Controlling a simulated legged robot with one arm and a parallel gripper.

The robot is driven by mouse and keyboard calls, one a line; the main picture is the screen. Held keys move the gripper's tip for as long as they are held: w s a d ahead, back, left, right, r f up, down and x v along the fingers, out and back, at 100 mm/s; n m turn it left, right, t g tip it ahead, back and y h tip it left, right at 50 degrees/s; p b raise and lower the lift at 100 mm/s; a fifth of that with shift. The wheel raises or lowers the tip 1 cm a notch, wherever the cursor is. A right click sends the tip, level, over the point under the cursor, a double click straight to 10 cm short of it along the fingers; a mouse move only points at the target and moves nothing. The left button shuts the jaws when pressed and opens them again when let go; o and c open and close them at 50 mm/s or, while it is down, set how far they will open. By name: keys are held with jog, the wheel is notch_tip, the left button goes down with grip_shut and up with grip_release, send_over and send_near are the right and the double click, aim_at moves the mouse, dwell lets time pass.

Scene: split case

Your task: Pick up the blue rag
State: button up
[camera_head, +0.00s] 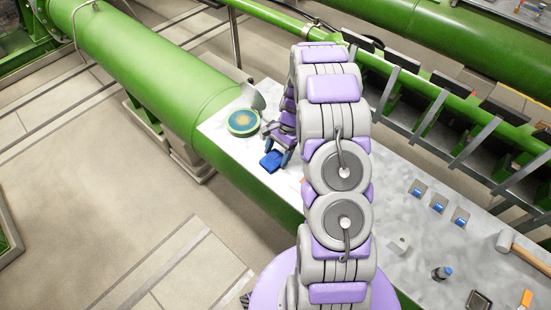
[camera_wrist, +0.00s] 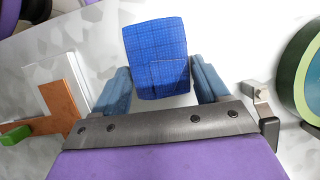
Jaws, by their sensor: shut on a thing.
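The blue rag (camera_head: 270,161) is at the left part of the pale bench top, at the end of my arm in the head view. In the wrist view the rag (camera_wrist: 156,45) is a folded blue piece with a fine dark grid. My gripper (camera_wrist: 160,70) has its two blue-grey fingers on either side of the rag, shut on it. In the head view my gripper (camera_head: 277,145) is partly hidden by my arm. Whether the rag touches the bench or is lifted, I cannot tell.
A round green-rimmed disc (camera_head: 243,122) lies beside my gripper; it also shows in the wrist view (camera_wrist: 308,75). A brown-and-white tool (camera_wrist: 62,95) lies left there. The pale bench (camera_head: 375,222) holds a mallet (camera_head: 505,241) and small bottle (camera_head: 442,273). A green pipe (camera_head: 160,65) borders it.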

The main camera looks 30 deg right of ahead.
aim_at(276, 157)
jog(key=shift+c, duration=1.1)
jog(key=shift+d, duration=0.6)
jog(key=shift+r, duration=0.6)
notch_tip(276, 157, up, 3)
jog(key=shift+f+p, duration=0.15)
jog(key=shift+p, duration=0.4)
jog(key=d, duration=0.4)
jog(key=d+p, duration=0.1)
jog(key=d, duration=0.9)
jog(key=shift+d+r, duration=0.1)
jog(key=shift+r, duration=0.3)
jog(key=shift+d+r+p, duration=0.15)
jog(key=shift+d+p, duration=0.15)
jog(key=shift+p, duration=0.05)
jog(key=shift+d, duration=0.3)
